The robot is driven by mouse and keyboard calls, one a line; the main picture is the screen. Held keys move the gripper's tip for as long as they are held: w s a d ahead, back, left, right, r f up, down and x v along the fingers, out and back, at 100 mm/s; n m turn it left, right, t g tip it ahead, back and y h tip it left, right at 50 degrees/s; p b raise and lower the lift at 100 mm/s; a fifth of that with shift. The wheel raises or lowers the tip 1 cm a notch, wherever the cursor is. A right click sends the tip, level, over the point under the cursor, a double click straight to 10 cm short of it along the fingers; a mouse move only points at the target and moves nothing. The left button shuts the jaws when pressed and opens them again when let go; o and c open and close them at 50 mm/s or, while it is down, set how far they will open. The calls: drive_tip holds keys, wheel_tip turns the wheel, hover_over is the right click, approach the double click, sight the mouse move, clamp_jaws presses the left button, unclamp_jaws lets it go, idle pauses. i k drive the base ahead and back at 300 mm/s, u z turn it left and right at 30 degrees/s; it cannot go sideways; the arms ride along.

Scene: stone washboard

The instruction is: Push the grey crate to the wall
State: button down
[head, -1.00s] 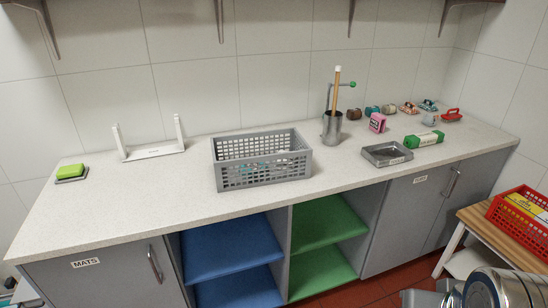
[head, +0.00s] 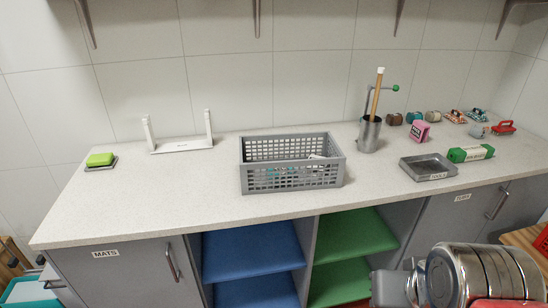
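The grey crate (head: 293,182) is a lattice-sided plastic basket standing upright on the speckled countertop (head: 200,212), near its middle. A few small teal and pale items show inside it, too small to name. The tiled wall (head: 225,80) runs behind the counter. A strip of bare countertop seems to show between the crate's back and the wall. A part of my arm, metal and rounded, shows at the lower right, well apart from the crate. My gripper's fingertips cannot be made out.
A white router-like stand (head: 180,145) and a green sponge on a dish (head: 101,160) are left of the crate. A metal canister (head: 369,135) with a wooden stick stands to its right, then a grey tray (head: 428,168), a green roll (head: 471,153) and a pink box (head: 419,132).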

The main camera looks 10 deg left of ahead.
sight(253, 180)
drive_tip(key=u, duration=0.4)
drive_tip(key=i, duration=0.5)
drive_tip(key=u, duration=0.6)
drive_tip(key=i, duration=0.75)
drive_tip(key=u, duration=0.15)
